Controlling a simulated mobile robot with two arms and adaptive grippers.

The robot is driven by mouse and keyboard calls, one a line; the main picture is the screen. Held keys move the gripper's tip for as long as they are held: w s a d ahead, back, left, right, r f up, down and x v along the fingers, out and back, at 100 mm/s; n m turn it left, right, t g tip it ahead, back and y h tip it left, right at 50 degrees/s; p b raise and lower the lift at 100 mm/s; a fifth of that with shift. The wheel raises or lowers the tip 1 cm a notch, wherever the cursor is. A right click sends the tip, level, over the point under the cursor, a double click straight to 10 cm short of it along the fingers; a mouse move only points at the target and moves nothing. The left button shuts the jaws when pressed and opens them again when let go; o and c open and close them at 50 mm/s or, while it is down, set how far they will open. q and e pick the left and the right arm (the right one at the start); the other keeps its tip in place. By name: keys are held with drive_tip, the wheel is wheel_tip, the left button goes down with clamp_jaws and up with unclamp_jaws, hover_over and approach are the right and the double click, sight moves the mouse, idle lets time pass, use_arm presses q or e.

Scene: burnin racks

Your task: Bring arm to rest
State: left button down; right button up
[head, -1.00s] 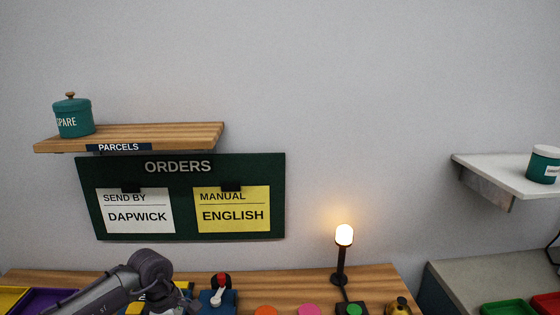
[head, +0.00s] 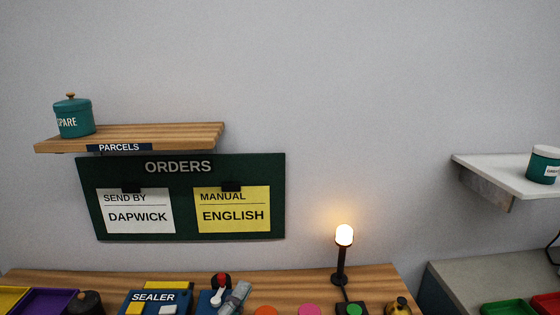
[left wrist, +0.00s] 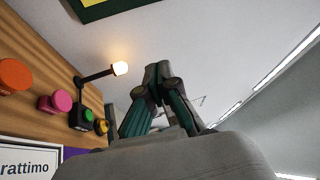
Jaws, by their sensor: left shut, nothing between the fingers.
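My left gripper (head: 238,294) shows at the bottom of the head view, just right of the lever with the red knob, above the wooden bench. In the left wrist view the left gripper (left wrist: 158,80) is shut, with nothing between its fingers. Its fingers point up in that picture, with the grey wall behind them. Most of the left arm is out of the head view. My right gripper is not in view.
The wooden bench (head: 375,280) holds a blue sealer (head: 153,298), a red-knobbed lever (head: 221,281), orange, pink and green buttons, and a lit lamp (head: 343,236). Above are the orders board (head: 181,248) and parcels shelf (head: 180,136). A white shelf (head: 490,172) is at right.

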use_arm(q)
drive_tip(key=s+a+f+n+g+y, duration=0.65)
drive_tip(key=a+f+n+y, duration=0.35)
drive_tip(key=f+n, duration=0.35)
drive_tip(key=s+a+f+n+g+h, duration=0.1)
drive_tip(key=s+f+n+g, duration=0.3)
drive_tip(key=s, duration=0.7)
drive_tip(key=s+a+f+n+g+h, duration=0.1)
drive_tip(key=s+a+f+n+g, duration=0.3)
drive_tip(key=s, duration=0.6)
wheel_tip(320, 180, down, 28)
drive_tip(key=s+d+m+g, duration=0.2)
drive_tip(key=s+a+f+g, duration=0.1)
drive_tip(key=s+a+f, duration=0.1)
drive_tip(key=s+f, duration=1.3)
drive_tip(key=shift+s+a+f, duration=0.3)
drive_tip(key=shift+s+a, duration=0.1)
drive_tip(key=shift+s, duration=0.15)
